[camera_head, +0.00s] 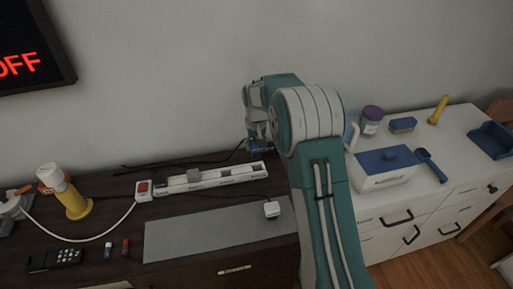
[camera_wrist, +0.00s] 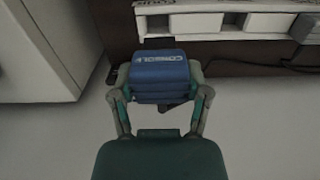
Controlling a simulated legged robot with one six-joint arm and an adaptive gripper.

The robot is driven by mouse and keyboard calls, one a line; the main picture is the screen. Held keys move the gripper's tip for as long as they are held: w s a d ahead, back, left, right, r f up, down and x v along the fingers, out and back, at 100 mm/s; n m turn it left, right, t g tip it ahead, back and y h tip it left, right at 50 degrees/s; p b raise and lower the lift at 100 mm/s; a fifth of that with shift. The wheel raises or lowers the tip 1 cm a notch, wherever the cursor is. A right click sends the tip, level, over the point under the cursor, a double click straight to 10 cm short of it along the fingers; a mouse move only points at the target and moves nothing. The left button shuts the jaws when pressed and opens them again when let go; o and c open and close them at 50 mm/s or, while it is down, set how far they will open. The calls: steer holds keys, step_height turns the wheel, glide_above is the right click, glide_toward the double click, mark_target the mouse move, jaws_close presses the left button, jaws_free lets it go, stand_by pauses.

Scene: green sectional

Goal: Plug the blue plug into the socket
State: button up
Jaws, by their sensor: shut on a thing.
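The blue plug (camera_wrist: 160,68), with white lettering that looks like "CONSOLE", is between the fingers of my gripper (camera_wrist: 160,88) in the wrist view. The gripper is shut on it. In the head view the blue plug (camera_head: 262,146) shows only partly under my arm, near the wall and beyond the right end of the white power strip (camera_head: 222,177). The strip also shows at the top of the wrist view (camera_wrist: 221,8), apart from the plug. The plug's prongs are hidden.
A grey plug (camera_head: 181,178) sits on the strip's left part, beside a red switch (camera_head: 144,187). Black cables run behind. A grey mat (camera_head: 205,233) with a small white cube-like item (camera_head: 272,209) lies in front. A white cabinet with a blue-lidded box (camera_head: 388,164) stands right.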

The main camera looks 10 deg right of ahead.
mark_target(257, 163)
steer(key=shift+w+d, duration=0.35)
steer(key=shift+d, duration=0.05)
steer(key=shift+a+f, duration=0.2)
steer(key=shift+a, duration=0.15)
steer(key=shift+s+d+f, duration=0.1)
steer(key=shift+d+f, duration=0.05)
steer(key=shift+f, duration=0.5)
steer(key=shift+d+f, duration=0.1)
steer(key=shift+f, duration=0.55)
steer(key=shift+a+f, duration=0.15)
steer(key=shift+f, duration=1.3)
steer(key=shift+f, duration=2)
steer(key=o, duration=1.2)
